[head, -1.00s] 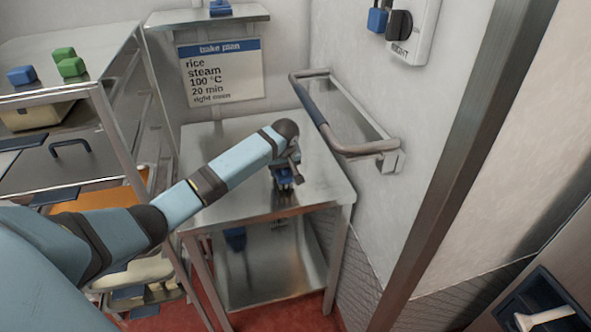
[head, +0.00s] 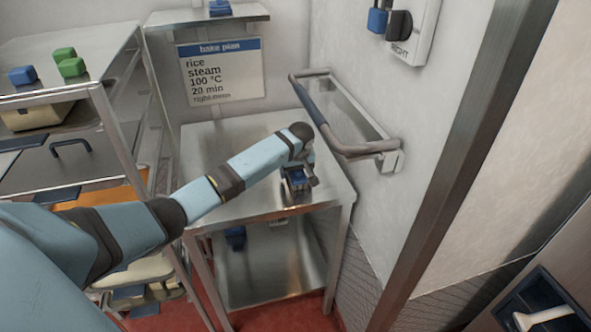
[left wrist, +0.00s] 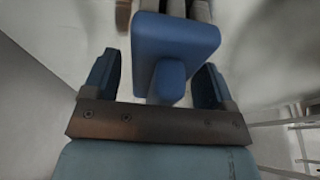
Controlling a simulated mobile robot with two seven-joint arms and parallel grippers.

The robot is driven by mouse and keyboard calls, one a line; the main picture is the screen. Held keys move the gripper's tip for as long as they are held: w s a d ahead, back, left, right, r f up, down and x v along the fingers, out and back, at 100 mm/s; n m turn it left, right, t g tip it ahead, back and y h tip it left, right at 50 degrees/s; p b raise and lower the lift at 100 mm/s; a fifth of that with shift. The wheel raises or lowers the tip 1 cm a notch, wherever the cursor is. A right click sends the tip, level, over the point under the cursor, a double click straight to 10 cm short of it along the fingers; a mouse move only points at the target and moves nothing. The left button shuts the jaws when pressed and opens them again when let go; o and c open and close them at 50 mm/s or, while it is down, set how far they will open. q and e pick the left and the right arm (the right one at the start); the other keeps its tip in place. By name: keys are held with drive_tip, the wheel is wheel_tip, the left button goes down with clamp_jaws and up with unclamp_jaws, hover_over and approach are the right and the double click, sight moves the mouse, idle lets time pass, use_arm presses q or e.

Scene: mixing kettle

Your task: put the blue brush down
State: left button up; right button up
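The blue brush (left wrist: 175,45) shows in the left wrist view as a wide blue block with a short blue stem toward my gripper. My left gripper (left wrist: 158,82) has its two dark blue fingers spread either side of the stem, with gaps showing; it is open. In the head view my left gripper (head: 297,182) is low over the steel table (head: 235,150), near its right side. There, the brush cannot be told clearly from the blue fingers. Whether the brush rests on the tabletop is hard to tell. My right gripper is not in view.
A wall rail (head: 350,148) runs just right of the table. A rack at left holds a blue block (head: 22,75) and a green block (head: 71,67). A bake plan sign (head: 222,72) hangs behind. The table's left part is bare.

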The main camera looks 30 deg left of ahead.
use_arm(q)
drive_tip(key=shift+r, duration=0.1)
drive_tip(key=shift+d+r, duration=0.1)
drive_tip(key=shift+r, duration=0.25)
drive_tip(key=s+d, duration=0.2)
drive_tip(key=d, duration=0.1)
drive_tip(key=s+d, duration=0.5)
drive_tip(key=d, duration=0.1)
drive_tip(key=shift+s+r, duration=0.25)
drive_tip(key=s+d+f+m+t+h, duration=0.45)
drive_tip(key=s+d+f+m, duration=0.35)
drive_tip(key=s+d, duration=0.4)
drive_tip(key=s+d+f+m+t, duration=0.1)
drive_tip(key=s+f+m+t, duration=0.1)
drive_tip(key=s, duration=0.7)
drive_tip(key=s+d+f+m+t+h, duration=0.1)
drive_tip(key=s+f+m+t, duration=0.1)
drive_tip(key=s, duration=0.7)
drive_tip(key=shift+s+d+f+m, duration=0.2)
drive_tip(key=shift+d+f+m, duration=0.25)
drive_tip(key=shift+f, duration=0.2)
drive_tip(key=shift+r+t, duration=0.1)
drive_tip(key=shift+t, duration=0.15)
